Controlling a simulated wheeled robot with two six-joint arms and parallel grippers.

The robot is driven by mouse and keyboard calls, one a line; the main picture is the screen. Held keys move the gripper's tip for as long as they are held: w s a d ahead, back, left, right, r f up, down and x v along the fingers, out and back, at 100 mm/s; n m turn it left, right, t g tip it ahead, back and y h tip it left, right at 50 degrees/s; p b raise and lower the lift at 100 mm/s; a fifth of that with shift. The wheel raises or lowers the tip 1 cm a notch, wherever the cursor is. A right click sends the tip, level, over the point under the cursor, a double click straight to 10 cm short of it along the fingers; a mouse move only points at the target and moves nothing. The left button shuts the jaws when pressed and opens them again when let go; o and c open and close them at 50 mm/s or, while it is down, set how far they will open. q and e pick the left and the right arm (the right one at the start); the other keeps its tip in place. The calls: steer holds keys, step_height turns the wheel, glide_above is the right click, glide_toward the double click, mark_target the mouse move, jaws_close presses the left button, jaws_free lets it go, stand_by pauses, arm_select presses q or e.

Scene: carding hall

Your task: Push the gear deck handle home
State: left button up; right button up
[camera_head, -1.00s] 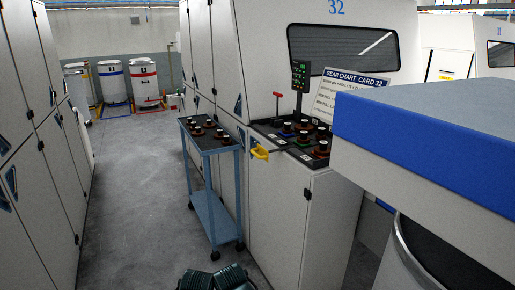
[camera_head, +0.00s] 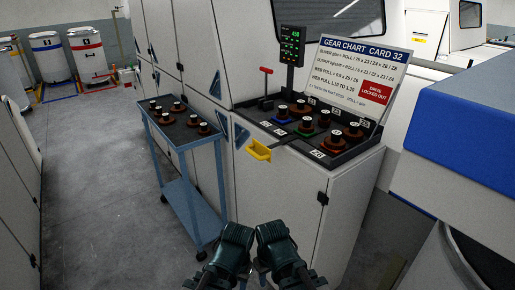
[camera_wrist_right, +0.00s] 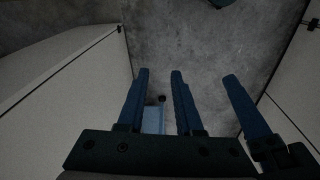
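The gear deck (camera_head: 335,150) is a dark tray with several knobbed gears, set on top of the white cabinet. The left gripper's fingers are not clear in the head view.
A blue trolley (camera_head: 190,150) with several gears stands left of the cabinet. A red-topped lever (camera_head: 266,85) and a chart sign (camera_head: 335,75) reading "drive locked out" stand by the deck. A blue-edged white machine (camera_head: 455,150) juts in at right. Floor at left is clear.

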steer(key=w+a+r+n+t+y+p, duration=0.1)
steer(key=w+a+r+n+t, duration=0.1)
steer(key=w, duration=0.3)
steer(key=w+a+r+n+t+y+p, duration=0.1)
steer(key=w+a+r+n+t+y, duration=0.1)
steer(key=w+r, duration=0.15)
steer(key=n+t+y+p, duration=0.1)
steer(key=n+t+p, duration=0.3)
steer(key=t, duration=0.6)
glide_toward(255, 156)
steer(key=shift+n, duration=0.5)
steer(key=b+x, duration=0.4)
steer(key=x, duration=0.8)
steer(key=shift+w, duration=0.25)
jaws_close()
